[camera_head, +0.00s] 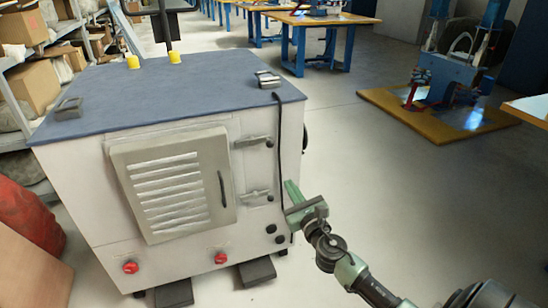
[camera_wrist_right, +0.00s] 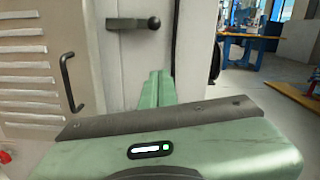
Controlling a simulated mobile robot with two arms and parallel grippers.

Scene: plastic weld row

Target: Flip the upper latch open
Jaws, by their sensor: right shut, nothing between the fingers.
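The grey-white cabinet (camera_head: 255,225) has a louvred door (camera_head: 215,160) on its front. The upper latch (camera_head: 252,142) is a metal lever lying roughly level at the door's right edge. In the right wrist view it appears as a level bar with a dark ball knob (camera_wrist_right: 154,22) at its right end. The lower latch (camera_head: 252,195) sits below it, also roughly level. My right gripper (camera_head: 291,186), with green fingers, is shut and empty. It is right of the latches and lower than the upper one, apparently apart from it. My left gripper is not in view.
A dark bar handle (camera_wrist_right: 68,82) stands out from the door left of my right gripper. A black cable (camera_head: 278,125) hangs down the cabinet's right front edge. Red knobs (camera_head: 221,257) sit low on the front. The floor (camera_head: 370,190) to the right is clear.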

